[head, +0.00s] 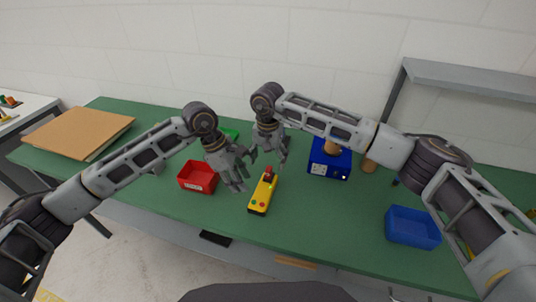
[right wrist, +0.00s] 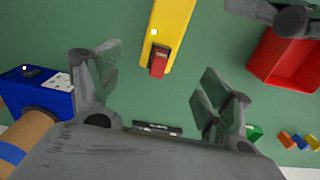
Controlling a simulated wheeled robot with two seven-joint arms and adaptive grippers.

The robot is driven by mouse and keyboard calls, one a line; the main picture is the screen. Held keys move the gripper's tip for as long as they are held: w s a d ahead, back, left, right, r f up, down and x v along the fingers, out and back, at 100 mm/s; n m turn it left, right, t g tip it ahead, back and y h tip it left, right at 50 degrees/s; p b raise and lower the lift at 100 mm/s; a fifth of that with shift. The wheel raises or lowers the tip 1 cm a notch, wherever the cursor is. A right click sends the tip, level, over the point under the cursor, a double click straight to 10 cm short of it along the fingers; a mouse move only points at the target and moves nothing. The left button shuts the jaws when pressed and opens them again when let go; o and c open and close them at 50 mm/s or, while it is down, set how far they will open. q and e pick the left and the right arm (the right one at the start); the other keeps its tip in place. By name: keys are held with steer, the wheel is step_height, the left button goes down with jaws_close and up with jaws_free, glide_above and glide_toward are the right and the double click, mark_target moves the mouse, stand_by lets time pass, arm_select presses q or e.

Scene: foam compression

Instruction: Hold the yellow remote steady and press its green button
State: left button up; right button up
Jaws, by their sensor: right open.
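The yellow remote (head: 262,192) lies on the green table, with a red part (head: 268,171) at its far end. A green button (head: 254,202) and a red button (head: 262,204) show near its near end. My left gripper (head: 241,176) is just left of the remote, apart from it; its fingers look spread and empty. My right gripper (head: 268,158) is above the remote's far end, open and empty. In the right wrist view, the remote (right wrist: 172,28) lies beyond the open fingers (right wrist: 160,85), with its red part nearest them. The green button is not visible there.
A red bin (head: 198,178) stands left of my left gripper. A blue box (head: 329,160) with a brown cylinder stands right of my right gripper. A blue bin (head: 412,228) is at the right front, and a cardboard sheet (head: 78,133) is at the left.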

mark_target(268, 179)
steer(key=shift+f, duration=5.35)
steer(key=c, duration=1.2)
arm_select(q)
jaws_close()
arm_select(e)
steer(key=shift+c, duration=0.4)
